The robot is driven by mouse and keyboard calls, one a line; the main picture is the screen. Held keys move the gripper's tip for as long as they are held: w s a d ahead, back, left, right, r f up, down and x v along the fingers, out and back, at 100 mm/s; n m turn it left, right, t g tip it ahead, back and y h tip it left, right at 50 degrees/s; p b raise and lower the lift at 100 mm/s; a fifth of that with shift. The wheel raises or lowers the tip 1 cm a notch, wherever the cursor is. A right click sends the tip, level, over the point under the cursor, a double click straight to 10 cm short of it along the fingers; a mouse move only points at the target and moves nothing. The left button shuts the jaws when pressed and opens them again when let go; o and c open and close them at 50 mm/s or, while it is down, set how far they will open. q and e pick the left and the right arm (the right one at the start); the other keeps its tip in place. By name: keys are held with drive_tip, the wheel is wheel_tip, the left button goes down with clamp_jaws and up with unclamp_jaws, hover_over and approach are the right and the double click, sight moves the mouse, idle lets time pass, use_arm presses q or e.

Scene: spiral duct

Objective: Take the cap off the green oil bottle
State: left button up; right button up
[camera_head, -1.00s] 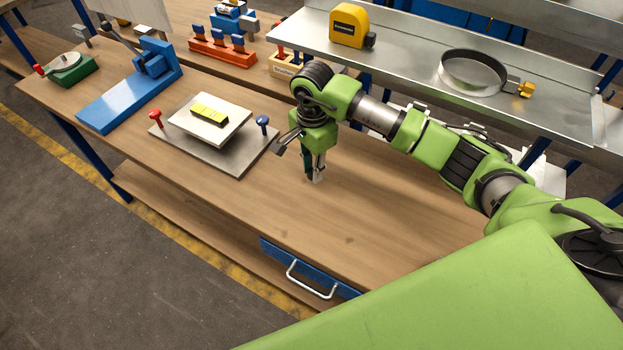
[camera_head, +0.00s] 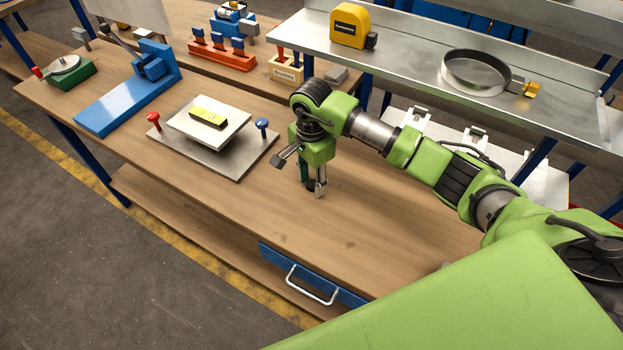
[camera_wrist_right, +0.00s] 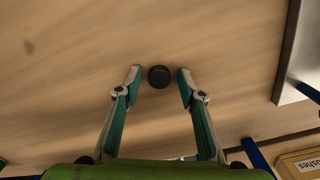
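My right gripper (camera_head: 312,187) points down low over the wooden bench, right of the grey plate. In the right wrist view its two teal-lined fingers (camera_wrist_right: 159,80) are apart. A round black cap-like disc (camera_wrist_right: 159,76) lies between the fingertips, with a narrow gap on each side. In the head view a small dark part (camera_head: 310,185) shows between the fingers. I cannot make out any green bottle body in either view, nor whether the disc sits on one. My left gripper is not in view.
A grey plate (camera_head: 213,163) with a white block and red and blue knobs lies left of the gripper. A blue press (camera_head: 125,100) stands further left. A metal shelf (camera_head: 420,62) with a yellow tape measure (camera_head: 349,26) is behind. The bench front is clear.

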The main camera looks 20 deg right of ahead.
sight(312, 184)
wheel_tip(312, 184, up, 12)
drive_tip(key=p, duration=0.5)
drive_tip(key=shift+r+p, duration=0.15)
drive_tip(key=shift+p, duration=0.25)
